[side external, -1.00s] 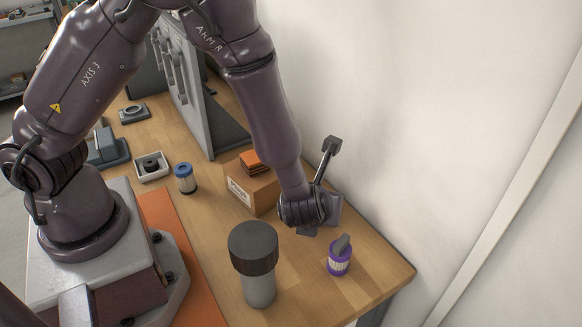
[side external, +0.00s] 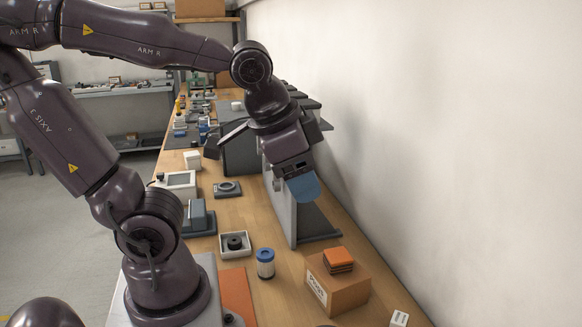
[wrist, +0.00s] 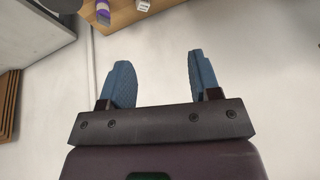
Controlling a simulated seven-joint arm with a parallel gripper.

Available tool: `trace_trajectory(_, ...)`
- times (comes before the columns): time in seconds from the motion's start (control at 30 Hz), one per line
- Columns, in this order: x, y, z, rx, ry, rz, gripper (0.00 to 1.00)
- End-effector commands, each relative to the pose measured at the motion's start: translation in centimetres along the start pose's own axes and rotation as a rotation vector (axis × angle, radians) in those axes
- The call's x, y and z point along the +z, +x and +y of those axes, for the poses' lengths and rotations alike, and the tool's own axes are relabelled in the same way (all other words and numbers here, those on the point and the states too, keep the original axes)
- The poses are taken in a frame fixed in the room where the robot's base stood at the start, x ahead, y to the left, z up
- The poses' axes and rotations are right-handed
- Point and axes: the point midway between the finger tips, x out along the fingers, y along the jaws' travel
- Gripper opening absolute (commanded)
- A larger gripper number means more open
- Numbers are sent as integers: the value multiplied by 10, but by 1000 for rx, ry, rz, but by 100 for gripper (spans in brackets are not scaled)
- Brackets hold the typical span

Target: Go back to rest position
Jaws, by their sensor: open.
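My gripper (wrist: 160,82) shows in the wrist view with its two blue textured fingers apart and nothing between them. In the side external view my gripper (side external: 303,188) hangs high above the bench, in front of the grey upright panel, fingers pointing down; its two fingers overlap there. The arm is raised and bent over the bench. The wooden bench (side external: 228,206) runs away from the camera below it.
A cardboard box (side external: 345,291) with orange pads on top stands at the right. A blue-capped cylinder (side external: 265,264), a white tray with a black ring (side external: 234,245) and a grey panel (side external: 280,210) stand nearby. A purple-labelled bottle (wrist: 103,14) shows in the wrist view. A white wall bounds the right.

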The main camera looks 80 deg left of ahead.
Motion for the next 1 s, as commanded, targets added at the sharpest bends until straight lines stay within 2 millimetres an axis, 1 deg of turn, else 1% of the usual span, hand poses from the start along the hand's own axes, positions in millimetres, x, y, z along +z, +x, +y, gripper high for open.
trace_trajectory(0.03,4,-8,1,21,-64,34,57)
trace_trajectory(0.1,7,-15,4,51,-126,63,57)
trace_trajectory(0.2,9,-20,7,73,-171,85,57)
trace_trajectory(1.0,9,-21,8,79,-179,88,57)
